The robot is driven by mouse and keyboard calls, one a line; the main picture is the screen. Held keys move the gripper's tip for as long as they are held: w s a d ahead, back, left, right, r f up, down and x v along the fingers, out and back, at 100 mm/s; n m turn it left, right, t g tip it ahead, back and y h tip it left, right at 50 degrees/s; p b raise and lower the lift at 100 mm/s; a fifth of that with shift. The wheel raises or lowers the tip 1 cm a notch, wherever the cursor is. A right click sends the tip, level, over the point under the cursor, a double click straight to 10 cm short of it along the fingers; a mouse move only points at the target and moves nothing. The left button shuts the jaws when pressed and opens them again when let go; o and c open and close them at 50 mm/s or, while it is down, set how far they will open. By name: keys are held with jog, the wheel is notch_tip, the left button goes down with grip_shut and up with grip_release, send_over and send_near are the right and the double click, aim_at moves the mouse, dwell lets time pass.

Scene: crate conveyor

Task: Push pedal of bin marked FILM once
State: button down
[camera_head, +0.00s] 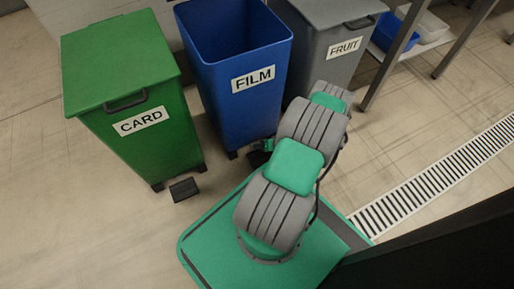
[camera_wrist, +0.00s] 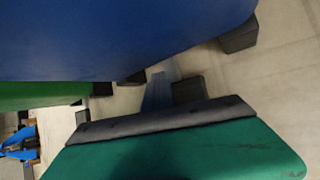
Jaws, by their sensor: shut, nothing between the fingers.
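The blue bin marked FILM (camera_head: 237,100) stands between the green bin and the grey bin. Its top is open and I see into its interior. My gripper (camera_head: 263,149) is low at the front of this bin, near the floor, mostly hidden behind my arm; it is shut and empty. I cannot tell whether my gripper touches the pedal.
The green CARD bin (camera_head: 125,90) is closed, with its dark pedal (camera_head: 184,189) on the floor in front. The grey FRUIT bin (camera_head: 327,65) stands right. A table leg (camera_head: 392,55) and a floor drain grate (camera_head: 440,175) are further right. Floor at left is clear.

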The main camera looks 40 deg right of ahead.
jog(key=shift+s+a+f+b, duration=0.35)
jog(key=shift+a+f, duration=0.2)
jog(key=shift+f, duration=0.3)
dwell(0.3)
jog(key=shift+s+d+r+p, duration=0.1)
jog(key=shift+r+p, duration=1.25)
jog(key=shift+r, duration=0.4)
jog(key=shift+d+r, duration=0.2)
jog(key=shift+r, duration=0.2)
jog(key=shift+w, duration=0.2)
jog(key=shift+d+r, duration=0.1)
jog(key=shift+r, duration=0.1)
notch_tip(320, 180, up, 5)
jog(key=p, duration=0.4)
jog(key=shift+w+f, duration=0.1)
jog(key=shift+f, duration=0.05)
